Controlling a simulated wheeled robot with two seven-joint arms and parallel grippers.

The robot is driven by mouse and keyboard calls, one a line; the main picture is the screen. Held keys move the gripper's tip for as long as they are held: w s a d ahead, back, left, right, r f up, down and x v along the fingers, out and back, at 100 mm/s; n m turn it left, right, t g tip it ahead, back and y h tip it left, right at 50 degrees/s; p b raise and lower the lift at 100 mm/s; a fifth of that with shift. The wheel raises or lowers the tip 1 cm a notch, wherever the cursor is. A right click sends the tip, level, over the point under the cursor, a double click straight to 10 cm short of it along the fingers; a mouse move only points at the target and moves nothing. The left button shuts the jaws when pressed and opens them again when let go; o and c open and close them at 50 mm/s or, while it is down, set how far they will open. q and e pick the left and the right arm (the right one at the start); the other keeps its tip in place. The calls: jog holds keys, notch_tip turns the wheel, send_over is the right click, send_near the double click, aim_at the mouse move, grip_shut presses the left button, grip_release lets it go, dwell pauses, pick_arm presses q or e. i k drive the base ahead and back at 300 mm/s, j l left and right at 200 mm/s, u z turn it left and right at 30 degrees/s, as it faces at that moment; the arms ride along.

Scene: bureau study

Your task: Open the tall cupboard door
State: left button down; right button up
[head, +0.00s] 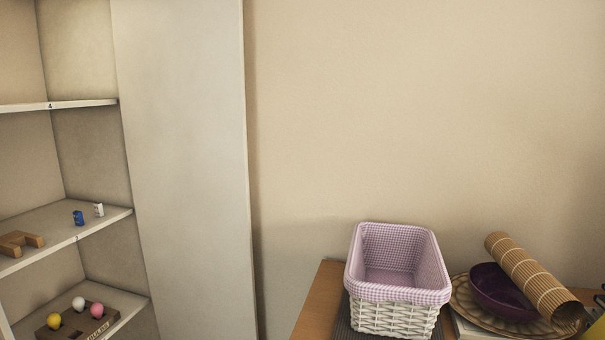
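The tall cupboard (62,221) stands at the left of the head view, and its inside shows, with several pale shelves. A tall, plain, pale panel (185,170) runs from the right front edge of the shelves toward the bare wall. It looks like the cupboard door standing swung open. No handle shows on it, and its top and bottom are cut off by the frame. Neither of my grippers is in view.
On the shelves are a wooden piece (20,242), two small bottles (78,217) and a tray with coloured balls (78,318). At right, a wooden surface (312,308) holds a lined wicker basket (395,318), a purple bowl (497,290) and a rolled bamboo mat (530,275).

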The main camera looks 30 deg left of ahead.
aim_at(180, 71)
jog(key=k+j+z, duration=0.1)
jog(key=j, duration=0.25)
jog(key=k+j+z, duration=0.15)
jog(key=j, duration=0.25)
jog(key=k+j+z, duration=0.1)
jog(key=j, duration=0.25)
jog(key=k+j+z, duration=0.1)
jog(key=k+j, duration=0.15)
jog(key=j, duration=0.2)
jog(key=k+j, duration=0.2)
jog(key=j, duration=0.15)
